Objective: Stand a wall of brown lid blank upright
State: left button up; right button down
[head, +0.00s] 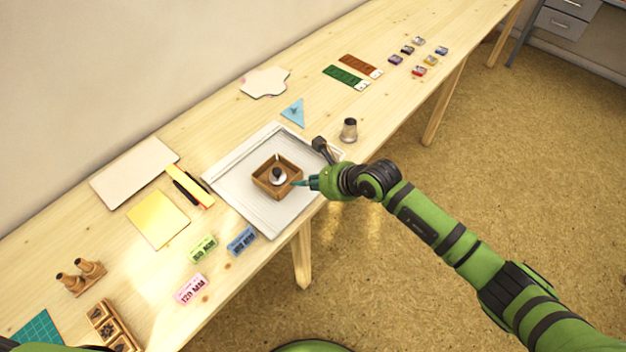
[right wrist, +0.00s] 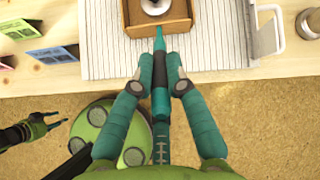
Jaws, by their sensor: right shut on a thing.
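The brown lid blank (head: 258,187) sits on the white ribbed board, with brown walls standing around its base. A round weight with a dark knob (head: 277,175) stands inside it. In the right wrist view the near wall of the brown lid blank (right wrist: 178,28) faces me; its exact tilt is unclear. My right gripper (head: 314,183) is shut on a teal pen-like tool (right wrist: 160,95). The tool's tip meets the near wall in the picture; I cannot tell whether it presses. My left gripper (right wrist: 58,119) shows at lower left in the right wrist view, away from the blank, its fingers apart.
The white board (head: 228,178) lies near the table's front edge.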

jog(key=shift+s+d+r+p, duration=0.4)
jog(key=shift+s+d+p, duration=0.05)
jog(key=shift+d, duration=0.1)
jog(key=shift+s+d+r+p, duration=0.15)
jog(key=shift+d+r+p, duration=0.05)
jog(key=shift+r+p, duration=1.5)
jog(key=shift+s+d+r+p, duration=0.15)
jog(key=shift+r+p, duration=1.15)
jog(key=shift+r, duration=0.65)
